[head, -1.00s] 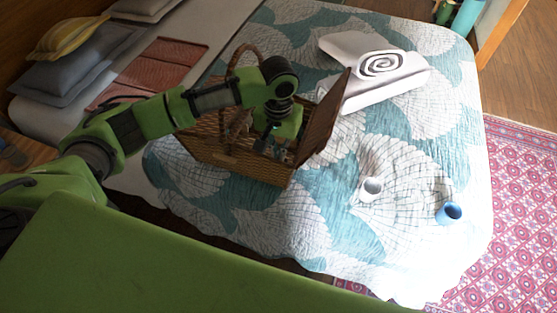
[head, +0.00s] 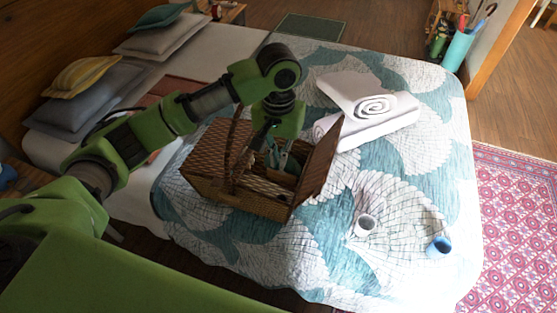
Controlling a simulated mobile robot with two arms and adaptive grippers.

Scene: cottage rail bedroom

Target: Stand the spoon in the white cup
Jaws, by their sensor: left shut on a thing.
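The white cup (head: 365,225) stands on the bed's quilt, right of the wicker basket (head: 240,196). My left gripper (head: 277,160) points down into the basket's open right half, between the handle and the raised lid (head: 319,160). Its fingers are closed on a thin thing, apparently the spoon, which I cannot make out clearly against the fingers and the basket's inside. The left gripper is well apart from the white cup, up and to its left. My right gripper is not in view.
A blue cup (head: 438,246) is right of the white cup, near the bed's right edge. A rolled white towel (head: 372,108) lies on folded ones behind. The basket's handle (head: 229,150) and raised lid flank my gripper. Quilt around the white cup is clear.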

